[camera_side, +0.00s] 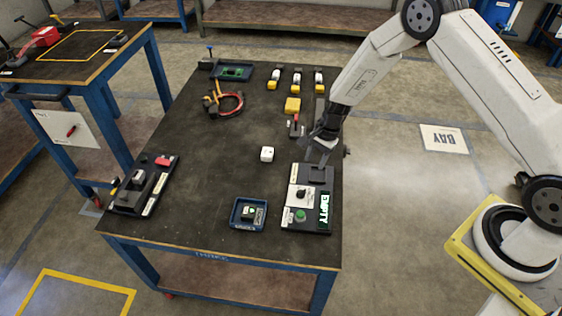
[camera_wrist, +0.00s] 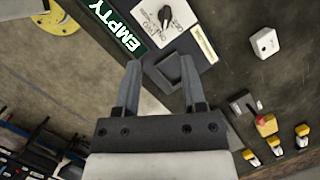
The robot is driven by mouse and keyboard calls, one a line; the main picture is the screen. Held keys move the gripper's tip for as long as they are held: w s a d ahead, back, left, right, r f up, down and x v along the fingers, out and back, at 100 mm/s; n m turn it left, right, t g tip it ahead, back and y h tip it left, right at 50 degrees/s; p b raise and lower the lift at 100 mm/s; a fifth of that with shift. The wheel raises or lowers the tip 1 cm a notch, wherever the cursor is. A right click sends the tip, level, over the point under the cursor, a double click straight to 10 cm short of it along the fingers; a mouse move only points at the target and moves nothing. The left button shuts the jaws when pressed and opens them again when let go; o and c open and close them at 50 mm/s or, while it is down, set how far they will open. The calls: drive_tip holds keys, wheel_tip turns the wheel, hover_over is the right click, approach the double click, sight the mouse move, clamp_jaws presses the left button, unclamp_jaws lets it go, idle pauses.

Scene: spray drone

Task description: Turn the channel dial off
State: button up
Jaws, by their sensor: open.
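The channel dial is a black knob (camera_side: 301,193) on a white plate of the control panel (camera_side: 297,222), near the right front of the table. In the wrist view the dial (camera_wrist: 165,14) is at the top middle, its pointer angled on the white plate; the label is too small to read surely. My gripper (camera_side: 322,155) is open and empty above the panel's far end, by a dark square socket (camera_side: 318,174). In the wrist view my gripper (camera_wrist: 160,72) points toward this end, with the dial beyond the fingertips. Nothing touches the dial.
A lit green EMPTY sign (camera_side: 324,207) and a green button (camera_side: 300,216) are on the panel. A white cube (camera_side: 267,154) stands behind it to the left. A blue tray (camera_side: 248,213) is left of the panel. Yellow-and-white items (camera_side: 295,82) stand farther back.

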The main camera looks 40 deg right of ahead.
sight(302, 190)
wheel_tip(302, 190, down, 6)
drive_tip(key=w+m+y, duration=0.1)
drive_tip(key=m, duration=0.2)
drive_tip(key=shift+w+a+f, duration=0.1)
drive_tip(key=shift+x, duration=3.85)
clamp_jaws()
